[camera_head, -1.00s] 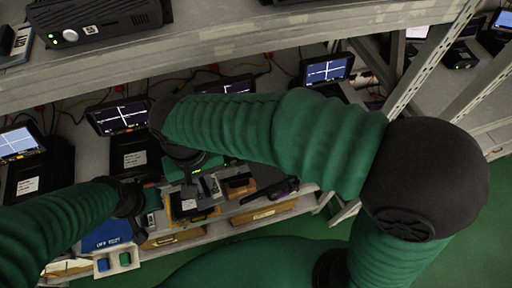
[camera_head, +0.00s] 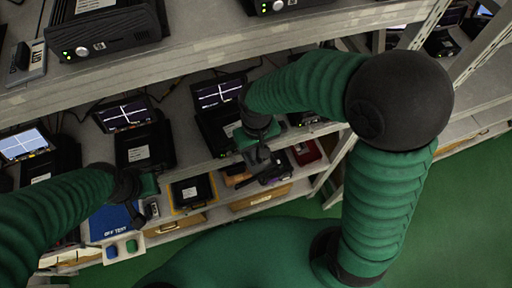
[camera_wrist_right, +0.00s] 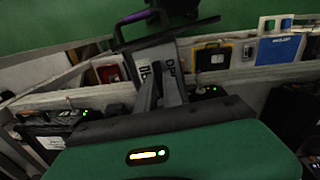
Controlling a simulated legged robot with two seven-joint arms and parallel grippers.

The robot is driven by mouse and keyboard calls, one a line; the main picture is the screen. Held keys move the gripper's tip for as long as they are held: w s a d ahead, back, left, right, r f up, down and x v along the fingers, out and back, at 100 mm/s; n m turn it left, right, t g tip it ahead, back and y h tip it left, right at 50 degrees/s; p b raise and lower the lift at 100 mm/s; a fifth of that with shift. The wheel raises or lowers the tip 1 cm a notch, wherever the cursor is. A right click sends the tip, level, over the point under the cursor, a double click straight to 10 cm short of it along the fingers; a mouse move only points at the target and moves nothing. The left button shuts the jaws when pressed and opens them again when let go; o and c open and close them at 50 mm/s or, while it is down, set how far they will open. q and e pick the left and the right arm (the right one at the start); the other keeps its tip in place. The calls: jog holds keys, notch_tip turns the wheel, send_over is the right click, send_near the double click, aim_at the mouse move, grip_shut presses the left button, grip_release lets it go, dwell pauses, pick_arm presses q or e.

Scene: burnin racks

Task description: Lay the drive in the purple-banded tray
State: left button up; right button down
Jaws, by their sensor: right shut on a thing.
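My right gripper (camera_head: 258,154) is low over the lower shelf, among the trays. In the right wrist view my right gripper (camera_wrist_right: 158,92) is shut on a grey drive (camera_wrist_right: 170,62) with printed letters, mostly hidden by the fingers. A dark object with a purple band, apparently the purple-banded tray (camera_head: 279,170), lies just beyond the right gripper, partly hidden by it. In the right wrist view its purple part (camera_wrist_right: 137,17) shows past the drive; I cannot tell whether they touch. My left gripper (camera_head: 138,210) is by the blue mat; its finger opening is unclear.
A yellow-banded tray (camera_head: 193,192) lies left of the right gripper, and a red bin (camera_head: 306,152) lies right. The blue mat (camera_head: 108,222) has blue and green buttons in front. Black units with screens (camera_head: 143,145) stand behind. An upper shelf edge (camera_head: 205,50) overhangs.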

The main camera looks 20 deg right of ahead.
jog(key=c, duration=1.7)
grip_release()
jog(key=shift+d+f, duration=0.1)
jog(key=shift+d, duration=0.15)
jog(key=shift+o, duration=1)
jog(key=shift+d, duration=0.15)
jog(key=shift+w+d, duration=0.15)
pick_arm(q)
jog(key=shift+w+d, duration=0.15)
jog(key=shift+d, duration=0.45)
jog(key=shift+a, duration=0.1)
pick_arm(e)
jog(key=shift+a, duration=0.3)
pick_arm(q)
jog(key=shift+a+f+b, duration=0.1)
jog(key=shift+f+b, duration=0.55)
pick_arm(e)
notch_tip(320, 180, up, 12)
